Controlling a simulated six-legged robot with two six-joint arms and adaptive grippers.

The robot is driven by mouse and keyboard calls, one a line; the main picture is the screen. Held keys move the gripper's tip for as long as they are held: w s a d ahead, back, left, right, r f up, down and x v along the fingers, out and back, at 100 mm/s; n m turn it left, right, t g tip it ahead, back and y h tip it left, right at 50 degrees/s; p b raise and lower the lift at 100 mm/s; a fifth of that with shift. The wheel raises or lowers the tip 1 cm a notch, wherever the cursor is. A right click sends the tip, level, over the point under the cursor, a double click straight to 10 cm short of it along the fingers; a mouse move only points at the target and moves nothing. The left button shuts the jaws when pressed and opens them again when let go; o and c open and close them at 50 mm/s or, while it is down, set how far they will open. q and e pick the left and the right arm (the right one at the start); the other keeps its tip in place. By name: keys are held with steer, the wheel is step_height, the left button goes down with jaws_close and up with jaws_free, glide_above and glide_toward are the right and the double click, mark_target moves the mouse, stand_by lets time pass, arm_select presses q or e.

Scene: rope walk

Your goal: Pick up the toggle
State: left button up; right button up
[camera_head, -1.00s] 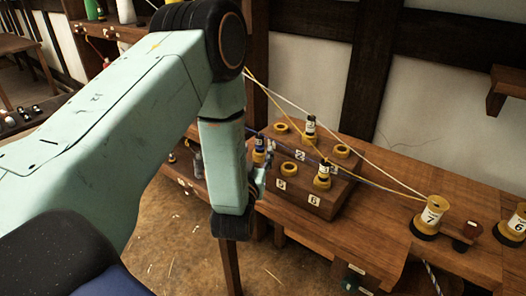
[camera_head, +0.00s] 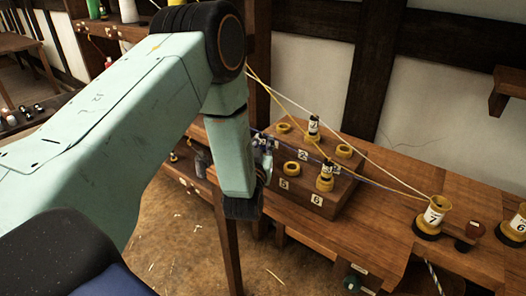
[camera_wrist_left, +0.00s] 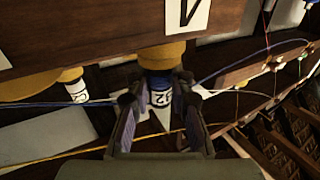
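In the left wrist view a toggle (camera_wrist_left: 160,88) with a white numbered label and a blue band stands at a yellow ring under a wooden edge. My left gripper (camera_wrist_left: 160,104) has one finger on each side of it. The fingers look spread, and I see no clear grip on the toggle. In the head view the left gripper (camera_head: 264,142) is small, beside the left side of the numbered wooden block (camera_head: 312,209), partly hidden by my forearm. My right gripper is not in view.
Another labelled toggle (camera_head: 325,177) and several yellow rings are on the block. A yellow spool marked 7 (camera_head: 434,213) stands on the bench to the right. Blue, yellow and white cords stretch across near the gripper. A second white-labelled piece (camera_wrist_left: 76,90) is at left in the wrist view.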

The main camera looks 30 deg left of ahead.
arm_select(q)
steer(key=shift+a+f, duration=0.1)
steer(key=shift+f, duration=0.05)
jaws_close()
